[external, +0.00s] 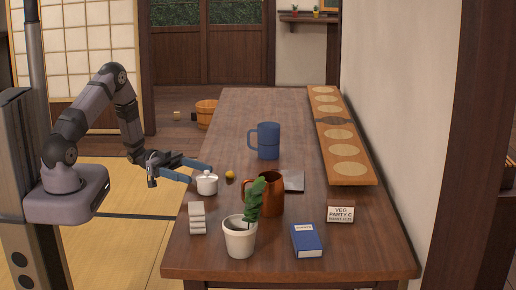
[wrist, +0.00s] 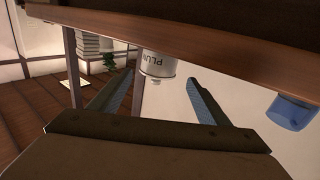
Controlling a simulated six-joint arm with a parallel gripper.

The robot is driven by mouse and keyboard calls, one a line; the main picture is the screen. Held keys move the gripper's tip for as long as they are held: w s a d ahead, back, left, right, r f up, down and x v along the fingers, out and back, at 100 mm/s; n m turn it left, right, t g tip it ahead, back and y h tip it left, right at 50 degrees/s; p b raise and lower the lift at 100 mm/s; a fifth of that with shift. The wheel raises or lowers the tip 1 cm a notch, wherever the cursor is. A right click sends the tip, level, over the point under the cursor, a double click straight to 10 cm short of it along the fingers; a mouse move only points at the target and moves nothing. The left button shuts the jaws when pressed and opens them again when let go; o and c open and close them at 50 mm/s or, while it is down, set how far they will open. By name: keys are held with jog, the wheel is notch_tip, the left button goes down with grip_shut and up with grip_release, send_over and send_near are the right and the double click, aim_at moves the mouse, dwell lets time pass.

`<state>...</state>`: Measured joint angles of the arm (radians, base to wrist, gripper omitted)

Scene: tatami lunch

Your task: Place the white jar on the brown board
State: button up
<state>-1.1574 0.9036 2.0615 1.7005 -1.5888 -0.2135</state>
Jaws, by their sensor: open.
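The white jar (external: 206,186), with a knobbed lid, stands upright on the table near its left edge. In the wrist view the jar (wrist: 158,66) shows upside down with dark lettering, between and beyond the finger lines. My gripper (external: 199,172) is open at the jar's upper left, its fingers reaching toward it. In the wrist view the open gripper (wrist: 162,88) has nothing clasped. The long brown board (external: 369,178) lies along the right side of the table against the wall, with several pale round discs on it.
On the table (external: 225,130) are a blue mug (external: 268,140), a copper mug (external: 271,195), a potted plant (external: 240,240), a blue box (external: 306,240), a small sign (external: 340,211), a grey stack (external: 197,218), a yellow ball (external: 230,175) and a flat grey piece (external: 293,181). The table's far left is clear.

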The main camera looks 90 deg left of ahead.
aim_at(197, 179)
jog(key=w+d+r+n+t+y+p, duration=0.1)
jog(key=p, duration=0.1)
jog(key=w+r+n+y+p, duration=0.1)
jog(key=w+n+y+p, duration=0.1)
jog(key=p, duration=0.1)
jog(key=w+d+r+n+t+y+p, duration=0.1)
jog(key=w+r+n+y+p, duration=0.1)
jog(key=p, duration=0.1)
jog(key=shift+d+r+t, duration=0.1)
jog(key=shift+d+t, duration=0.2)
jog(key=shift+d, duration=0.05)
jog(key=shift+d+f+n+y+p, duration=0.25)
jog(key=shift+n+y+p, duration=0.45)
jog(key=shift+y+p, duration=0.3)
jog(key=s+f+g+y+p, duration=0.1)
jog(key=p, duration=0.1)
jog(key=s+f+n+g+y+p, duration=0.1)
jog(key=y+p, duration=0.1)
jog(key=s+d+f+g+y+p, duration=0.1)
jog(key=s+p, duration=0.1)
jog(key=shift+d+f+n+g, duration=0.1)
jog(key=shift+n+g, duration=0.2)
jog(key=shift+g, duration=0.1)
jog(key=shift+s+f+y, duration=0.35)
jog(key=shift+s+y, duration=0.05)
jog(key=shift+s, duration=0.05)
jog(key=shift+b+x, duration=0.45)
jog(key=shift+x, duration=2.1)
grip_shut()
